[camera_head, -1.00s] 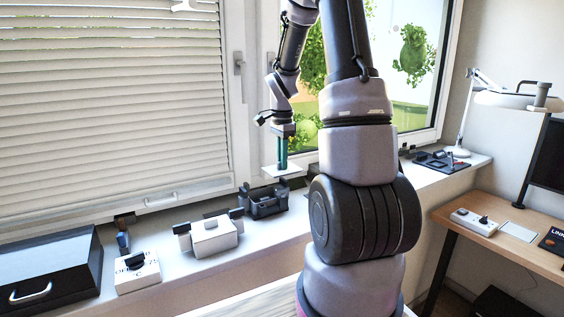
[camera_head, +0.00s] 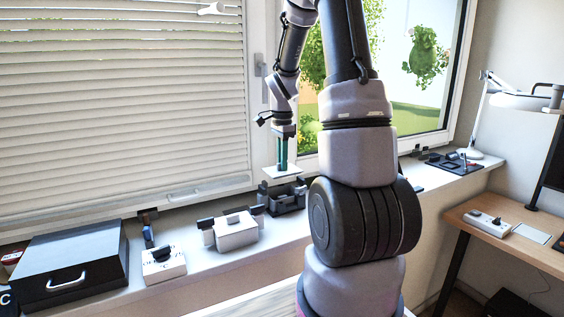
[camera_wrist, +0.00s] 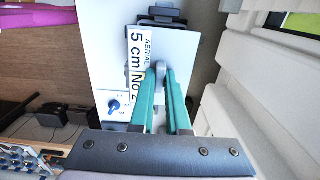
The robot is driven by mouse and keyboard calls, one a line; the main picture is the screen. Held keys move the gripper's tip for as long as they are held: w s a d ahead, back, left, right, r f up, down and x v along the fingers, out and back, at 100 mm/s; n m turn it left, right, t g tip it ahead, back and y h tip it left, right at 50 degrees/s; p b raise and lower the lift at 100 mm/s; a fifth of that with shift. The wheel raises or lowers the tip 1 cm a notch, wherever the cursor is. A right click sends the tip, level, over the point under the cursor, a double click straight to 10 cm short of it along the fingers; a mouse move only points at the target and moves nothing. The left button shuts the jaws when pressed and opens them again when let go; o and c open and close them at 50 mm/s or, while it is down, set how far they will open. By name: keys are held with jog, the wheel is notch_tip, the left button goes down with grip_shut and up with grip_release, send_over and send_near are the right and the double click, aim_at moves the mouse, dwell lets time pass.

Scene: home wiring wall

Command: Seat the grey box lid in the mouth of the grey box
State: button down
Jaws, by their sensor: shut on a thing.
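My gripper (camera_head: 282,163) has teal fingers and is shut on the grey box lid (camera_head: 282,173), a thin pale plate. It holds the lid level, apart from the sill. The dark grey box (camera_head: 288,203) stands on the sill just below the lid in the head view, with dark clamp-like blocks beside it. Its mouth is partly hidden. In the wrist view, the fingers (camera_wrist: 165,85) meet at a grey post on the lid (camera_wrist: 182,50). A dark part (camera_wrist: 160,14), perhaps of the box, shows past the lid's far edge.
A white box (camera_head: 236,234) with dark blocks, a white knob unit (camera_head: 163,267) and a black case (camera_head: 70,262) stand left along the sill (camera_head: 215,262). The window and blind (camera_head: 120,110) rise close behind. A desk (camera_head: 505,235) stands at right.

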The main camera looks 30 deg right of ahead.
jog(key=shift+f, duration=2.85)
jog(key=shift+f, duration=0.85)
jog(key=c, duration=0.8)
grip_release()
notch_tip(320, 180, up, 11)
jog(key=shift+f, duration=0.1)
